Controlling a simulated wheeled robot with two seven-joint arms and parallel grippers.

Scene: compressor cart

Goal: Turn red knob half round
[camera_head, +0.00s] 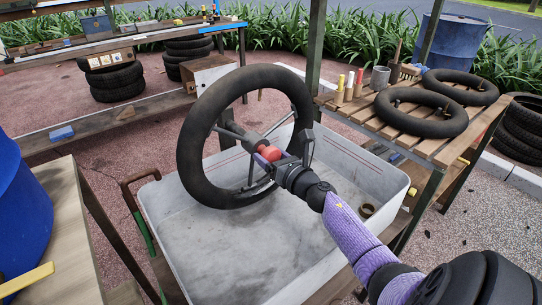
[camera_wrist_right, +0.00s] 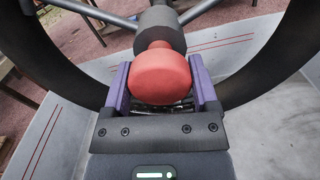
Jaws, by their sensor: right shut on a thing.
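The red knob (camera_head: 271,153) sits at the hub of a large black wheel (camera_head: 197,118) that stands upright in a grey tub. In the right wrist view the red knob (camera_wrist_right: 161,77) is round and joins a dark cylindrical hub (camera_wrist_right: 160,28). My right gripper (camera_head: 275,157) reaches in from the lower right. Its purple fingers (camera_wrist_right: 161,88) lie one on each side of the knob and are shut on it. The contact faces of the fingers are partly hidden by the knob. My left gripper is not in view.
The grey tub (camera_head: 398,190) surrounds the wheel's lower part. A slatted bench (camera_head: 360,112) at the right holds black tubes (camera_head: 420,113) and small bottles. A wooden table (camera_head: 60,205) and blue barrel (camera_head: 25,215) are at the left. A small ring (camera_head: 367,210) lies in the tub.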

